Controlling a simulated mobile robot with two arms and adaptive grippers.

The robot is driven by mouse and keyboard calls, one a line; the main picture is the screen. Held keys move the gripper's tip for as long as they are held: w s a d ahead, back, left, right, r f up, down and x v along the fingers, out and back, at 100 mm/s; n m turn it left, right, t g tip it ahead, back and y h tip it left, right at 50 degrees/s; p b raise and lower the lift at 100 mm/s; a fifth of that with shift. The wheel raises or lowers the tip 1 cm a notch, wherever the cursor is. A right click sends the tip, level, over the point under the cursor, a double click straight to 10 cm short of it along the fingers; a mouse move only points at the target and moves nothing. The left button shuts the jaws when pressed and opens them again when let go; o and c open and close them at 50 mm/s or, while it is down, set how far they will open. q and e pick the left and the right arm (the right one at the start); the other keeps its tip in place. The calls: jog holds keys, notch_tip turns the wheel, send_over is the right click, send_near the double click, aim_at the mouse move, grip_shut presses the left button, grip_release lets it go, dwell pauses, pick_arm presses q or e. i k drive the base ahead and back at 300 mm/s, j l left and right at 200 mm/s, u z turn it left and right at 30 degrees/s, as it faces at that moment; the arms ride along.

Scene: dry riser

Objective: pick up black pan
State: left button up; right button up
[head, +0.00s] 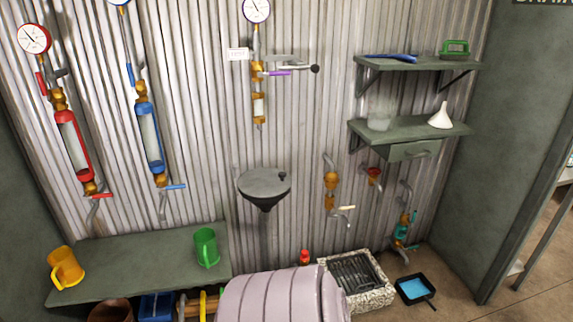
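A black pan (415,290), square and shallow with a short handle, lies on the brown floor at the lower right of the head view. Its inside is light blue; I cannot tell whether this is liquid or a coloured surface. It sits just right of a speckled stone basin with a dark grate. Neither of my grippers is in view.
The stone basin (377,297) stands left of the pan. A large pale ribbed rounded shape (275,298) fills the bottom centre. A bench (140,258) with yellow and green jugs is at left. Shelves (410,130) and low pipes (402,232) are on the wall. Floor shows right of the pan.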

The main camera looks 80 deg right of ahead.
aim_at(414, 289)
jog(key=k+z, duration=0.15)
jog(key=z, duration=3.75)
